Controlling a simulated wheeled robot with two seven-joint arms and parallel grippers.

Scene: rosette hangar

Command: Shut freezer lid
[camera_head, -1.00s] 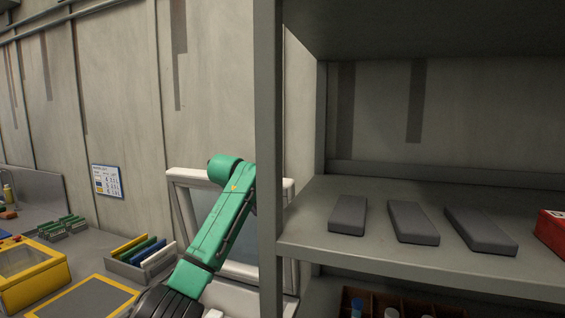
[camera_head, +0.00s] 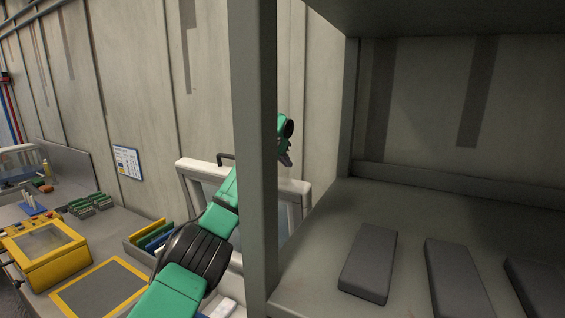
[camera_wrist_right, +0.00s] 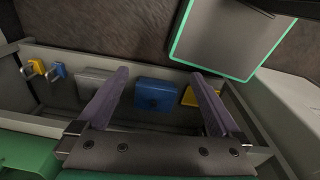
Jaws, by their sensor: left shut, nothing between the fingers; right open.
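The freezer lid (camera_head: 181,189), a white frame around a greyish pane, stands raised against the wall in the head view. The shelf post and my left arm hide part of it, and the freezer body below is mostly hidden. My left arm crosses in front of the lid and passes behind the post. My left gripper (camera_head: 286,159) shows small and dark just right of the post, near the lid's upper edge; it is shut and empty, and I cannot tell if it touches the lid. My right gripper (camera_wrist_right: 160,106) is open in the right wrist view, above a grey bin.
The grey shelf post (camera_head: 252,160) and shelf with dark slabs (camera_head: 368,262) fill the right. A yellow box (camera_head: 45,255) and a yellow-edged mat (camera_head: 97,290) lie on the left bench. The grey bin (camera_wrist_right: 60,51) holds a blue block (camera_wrist_right: 157,95) and other small items.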

